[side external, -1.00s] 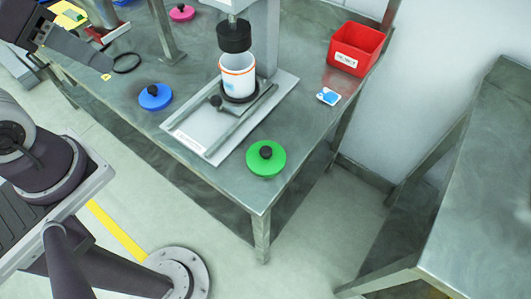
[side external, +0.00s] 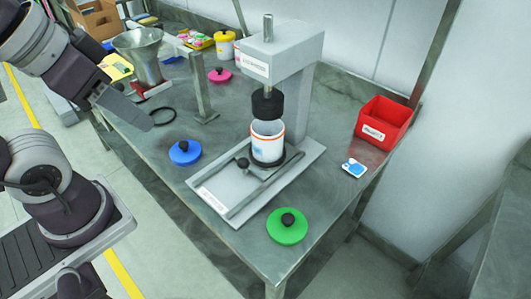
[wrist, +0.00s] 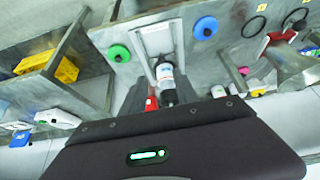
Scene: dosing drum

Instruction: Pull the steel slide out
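A grey press with a black head (side external: 267,103) stands on the steel table. On its pale base plate, a steel slide with a black knob (side external: 242,163) lies between rails, with the knob at the front. A white jar with an orange band (side external: 267,140) stands in a dark round holder under the head. The jar also shows in the wrist view (wrist: 165,74), where the knob is hard to make out. My gripper (side external: 140,117) is left of the press, above the table's front edge, apart from the slide. In the wrist view its two dark fingers (wrist: 162,85) are spread and empty.
A blue lid (side external: 185,153) and a green lid (side external: 287,227) flank the base plate. A red bin (side external: 383,123) and a small blue-white card (side external: 354,169) are at right. A steel funnel (side external: 140,50), a black ring (side external: 163,117) and a pink lid (side external: 220,75) are at back left.

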